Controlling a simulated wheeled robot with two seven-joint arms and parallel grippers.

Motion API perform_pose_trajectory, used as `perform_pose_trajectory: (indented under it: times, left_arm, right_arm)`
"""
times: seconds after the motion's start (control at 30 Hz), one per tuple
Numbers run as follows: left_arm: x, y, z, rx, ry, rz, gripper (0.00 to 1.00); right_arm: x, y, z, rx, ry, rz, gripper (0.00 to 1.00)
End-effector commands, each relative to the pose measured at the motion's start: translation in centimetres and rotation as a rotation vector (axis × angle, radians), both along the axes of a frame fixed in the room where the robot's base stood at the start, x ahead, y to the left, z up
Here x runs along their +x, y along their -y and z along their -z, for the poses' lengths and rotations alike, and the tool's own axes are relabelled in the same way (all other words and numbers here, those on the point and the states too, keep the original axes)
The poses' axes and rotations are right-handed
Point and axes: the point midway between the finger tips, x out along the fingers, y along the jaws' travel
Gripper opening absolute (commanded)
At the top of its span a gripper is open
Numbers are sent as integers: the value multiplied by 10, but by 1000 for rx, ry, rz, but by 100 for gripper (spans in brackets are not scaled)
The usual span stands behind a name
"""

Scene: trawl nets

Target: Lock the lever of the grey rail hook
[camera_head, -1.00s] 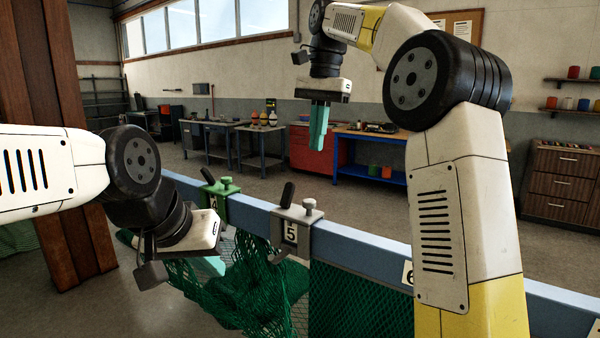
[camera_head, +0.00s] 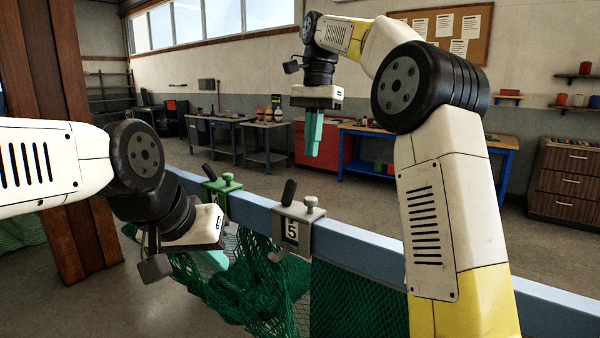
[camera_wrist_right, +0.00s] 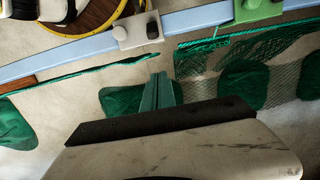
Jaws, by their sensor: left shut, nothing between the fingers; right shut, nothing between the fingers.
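The grey rail hook (camera_head: 299,229) sits on the blue rail with a "5" label on its front. In the right wrist view the grey hook (camera_wrist_right: 137,31) is seen from above, with the dark lever end and pale knob on top. My right gripper (camera_head: 313,150) is shut and empty, pointing down above and apart from the hook; its fingers (camera_wrist_right: 158,90) show in the wrist view. My left gripper (camera_head: 214,260) is shut and empty, low left of the hook, in front of the net.
A green hook (camera_head: 220,190) with its own black lever sits left on the blue rail (camera_head: 360,246). Green netting (camera_head: 262,288) hangs below the rail. A brown pillar (camera_head: 62,130) stands at left. Benches and a red cabinet stand well behind.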

Motion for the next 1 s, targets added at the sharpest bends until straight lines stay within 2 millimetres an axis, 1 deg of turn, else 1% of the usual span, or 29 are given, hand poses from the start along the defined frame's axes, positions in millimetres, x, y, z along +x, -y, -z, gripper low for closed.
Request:
perform_pose_trajectory:
  times: [0.4, 0.43, 0.5, 0.63, 0.8, 1.0]
  left_arm:
    - [0, 0, 0, 0, 0, 0, 0]
    - [0, 0, 0, 0, 0, 0, 0]
    - [0, 0, 0, 0, -1, 0, 0]
    - [0, 0, 0, 0, 0, 0, 0]
    - [0, 0, 0, 0, 0, 0, 0]
    - [0, 0, 0, 0, 0, 0, 0]
  right_arm:
    - [-11, -7, 77, -1, -2, 0, 0]
    - [-16, -11, 70, 1, 3, -4, 0]
    - [-24, -17, 64, 1, 3, -4, 0]
    - [-33, -24, 58, 0, 1, -1, 0]
    - [-38, -27, 55, 0, 1, -1, 0]
    - [-38, -28, 55, 1, 1, -1, 0]
